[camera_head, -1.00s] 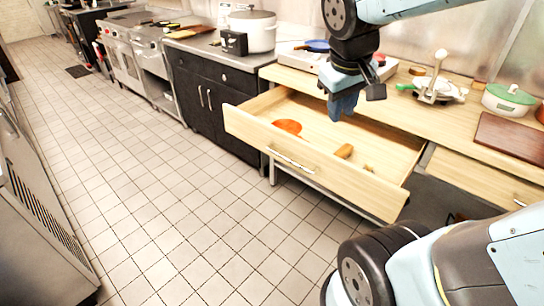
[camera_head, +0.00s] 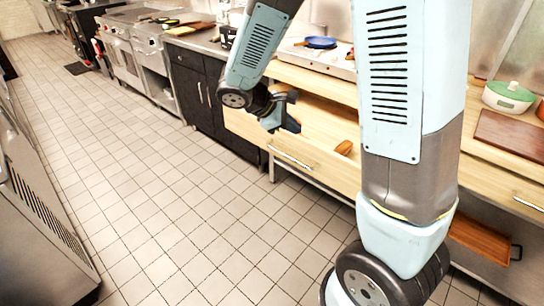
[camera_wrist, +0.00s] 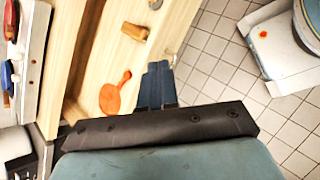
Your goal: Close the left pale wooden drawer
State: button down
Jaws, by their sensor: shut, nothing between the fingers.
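The left pale wooden drawer (camera_head: 325,181) stands pulled out from the counter, with a metal handle (camera_head: 291,159) on its front. My arm hides its right part in the head view. A brown wooden piece (camera_head: 344,148) lies inside. The wrist view shows the drawer's front (camera_wrist: 181,22), an orange paddle-shaped thing (camera_wrist: 112,97) and the brown piece. My gripper (camera_head: 290,122) is shut and empty, over the left part of the drawer near its front. In the wrist view its fingers (camera_wrist: 157,66) overlap the front panel; I cannot tell whether they touch it.
The right pale drawer (camera_head: 510,190) sits flush under the counter. A blue pan (camera_head: 320,42) is at the back. Dark cabinets (camera_head: 197,92) stand left. The tiled floor in front is clear.

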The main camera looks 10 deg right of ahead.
jog(key=w+a+f+n+t+h, duration=0.1)
jog(key=w+a+f+n+t, duration=0.2)
jog(key=a+f+n, duration=0.5)
jog(key=w+a+f+n+t+h, duration=0.1)
jog(key=w+a+f+n+t, duration=0.3)
jog(key=f, duration=0.7)
jog(key=r+x, duration=0.1)
jog(key=x, duration=1)
jog(key=shift+w+d, duration=0.2)
jog(key=shift+d, duration=0.25)
